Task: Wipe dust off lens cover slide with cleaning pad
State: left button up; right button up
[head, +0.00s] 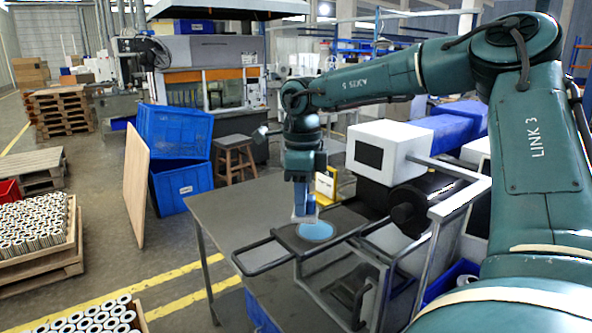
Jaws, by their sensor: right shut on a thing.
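My right gripper (304,212) points down at the end of my green arm, over the front of the grey table. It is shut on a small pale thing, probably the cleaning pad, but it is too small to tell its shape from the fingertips. Just below and in front of it, a light blue round disc (317,232), probably the lens cover slide, lies flat on a dark plate (290,238). The gripper overlaps the disc's far edge in the head view; I cannot tell whether they touch. Dust cannot be made out. My left gripper is not in view.
A white box-shaped machine (379,152) with a dark window stands right of the gripper. A yellow and white card (325,186) stands behind it. Metal rails (445,225) run at the right. The grey table (235,205) is clear at left. Blue crates (172,135) stand beyond.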

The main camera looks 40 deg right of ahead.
notch_tip(320, 180, up, 2)
jog(key=shift+r+p, duration=0.1)
jog(key=shift+p, duration=0.4)
jog(key=shift+r, duration=1)
